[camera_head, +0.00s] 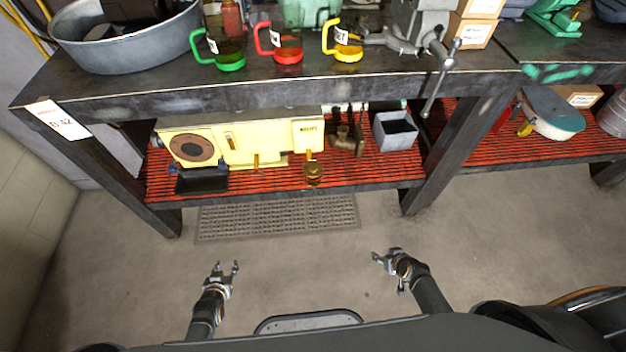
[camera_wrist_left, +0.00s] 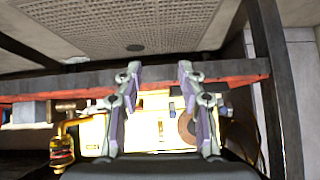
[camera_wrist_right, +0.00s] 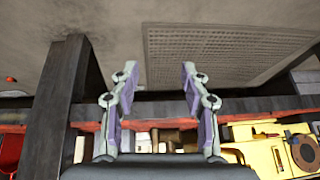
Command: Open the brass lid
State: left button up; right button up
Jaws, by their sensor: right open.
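The brass lid (camera_head: 313,168) appears to be the round top of a small brass cup in front of the yellow machine (camera_head: 240,143), on the lower red slatted shelf. It looks closed, but is small in the head view. In the left wrist view, a brass pipe and fitting (camera_wrist_left: 62,146) show beside the yellow machine. My left gripper (camera_head: 224,268) is open and empty above the floor, in front of the shelf and left of the lid. My right gripper (camera_head: 388,270) is open and empty, in front of the shelf and right of the lid. Neither touches anything.
The upper bench (camera_head: 290,95) overhangs the shelf and carries green, red and yellow mugs. Bench legs (camera_head: 455,150) flank the shelf opening. A grey bin (camera_head: 394,131) and a dark tray (camera_head: 202,182) sit on the shelf. A floor mat (camera_head: 277,217) lies in front; the floor is clear.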

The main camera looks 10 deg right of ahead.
jog(key=w+a+t+y+b, duration=0.15)
jog(key=w+b, duration=0.25)
jog(key=w, duration=0.4)
pick_arm(q)
jog(key=w+d+r+t+b, duration=0.3)
jog(key=w+r+t+b, duration=0.5)
jog(key=w+r, duration=0.4)
pick_arm(e)
jog(key=n+t+y+b, duration=0.5)
jog(key=n+y+b, duration=0.4)
jog(key=y, duration=0.1)
send_near(317, 170)
jog(key=x, duration=1)
jog(key=shift+w+a+r, duration=0.1)
jog(key=shift+w+a, duration=0.05)
jog(key=shift+a, duration=0.1)
pick_arm(q)
jog(key=s+d+r+t+h, duration=0.1)
jog(key=s+r+t, duration=0.1)
jog(key=r, duration=0.9)
jog(key=s+r+t+h, duration=0.1)
jog(key=s+r+t, duration=0.2)
jog(key=r, duration=0.8)
jog(key=t, duration=0.2)
jog(key=shift+d+m+t, duration=0.3)
jog(key=shift+d, duration=0.05)
pick_arm(e)
jog(key=shift+w+a, duration=0.25)
jog(key=shift+a, duration=0.05)
grip_shut()
